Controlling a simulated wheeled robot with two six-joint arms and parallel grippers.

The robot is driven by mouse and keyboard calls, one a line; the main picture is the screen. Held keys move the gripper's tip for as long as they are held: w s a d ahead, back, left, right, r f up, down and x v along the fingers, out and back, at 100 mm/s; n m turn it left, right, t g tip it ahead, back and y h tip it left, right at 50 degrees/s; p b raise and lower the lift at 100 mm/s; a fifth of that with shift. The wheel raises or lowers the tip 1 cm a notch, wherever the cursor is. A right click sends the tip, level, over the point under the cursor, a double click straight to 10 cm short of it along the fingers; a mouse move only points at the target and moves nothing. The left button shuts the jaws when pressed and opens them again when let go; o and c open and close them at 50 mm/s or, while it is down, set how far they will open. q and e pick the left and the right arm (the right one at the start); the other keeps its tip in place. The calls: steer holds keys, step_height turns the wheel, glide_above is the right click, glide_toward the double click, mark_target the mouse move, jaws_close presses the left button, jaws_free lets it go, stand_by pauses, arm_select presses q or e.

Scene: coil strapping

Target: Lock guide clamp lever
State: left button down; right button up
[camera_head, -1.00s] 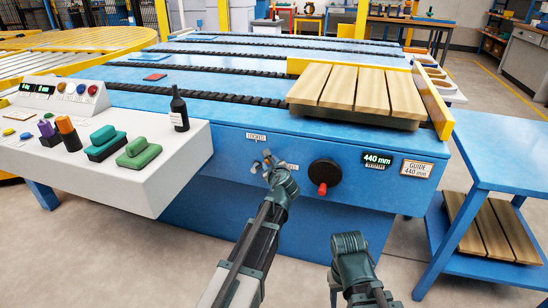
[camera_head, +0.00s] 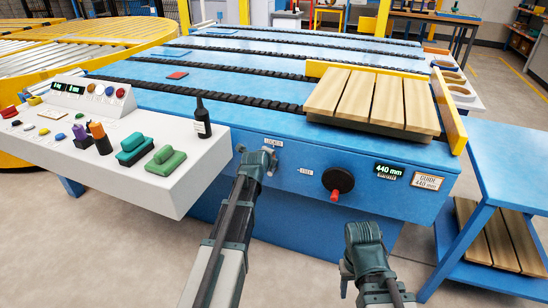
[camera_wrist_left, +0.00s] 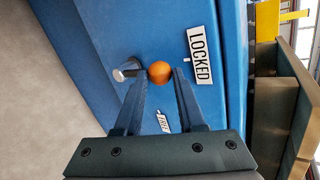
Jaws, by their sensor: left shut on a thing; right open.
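The clamp lever's orange ball knob (camera_wrist_left: 160,72) sits between the fingertips of my left gripper (camera_wrist_left: 159,80) in the left wrist view. The gripper is shut on it. A metal stub (camera_wrist_left: 128,70) shows beside the knob. The LOCKED label (camera_wrist_left: 199,55) is close to the knob, and the FREE label (camera_wrist_left: 163,122) is farther off, partly between the fingers. In the head view my left gripper (camera_head: 262,156) is just below the LOCKED label (camera_head: 273,142) and hides most of the lever. My right gripper (camera_head: 350,268) is open and empty, in front of the blue panel.
A black dial with a red handle (camera_head: 337,183) and a 440 mm display (camera_head: 389,171) are on the panel to the right. A white control console (camera_head: 150,190) with a dark bottle (camera_head: 202,118) juts out at the left. A blue side table (camera_head: 505,160) stands at the right.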

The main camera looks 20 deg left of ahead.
arm_select(q)
steer(key=shift+w+a, duration=0.1)
steer(key=shift+a, duration=0.2)
stand_by(0.4)
steer(key=c, duration=0.5)
jaws_free()
steer(key=a+p+v, duration=0.1)
steer(key=p+v, duration=0.6)
steer(key=v, duration=0.6)
steer(key=shift+s+d+r+p, duration=0.3)
steer(key=shift+s+d+p, duration=0.05)
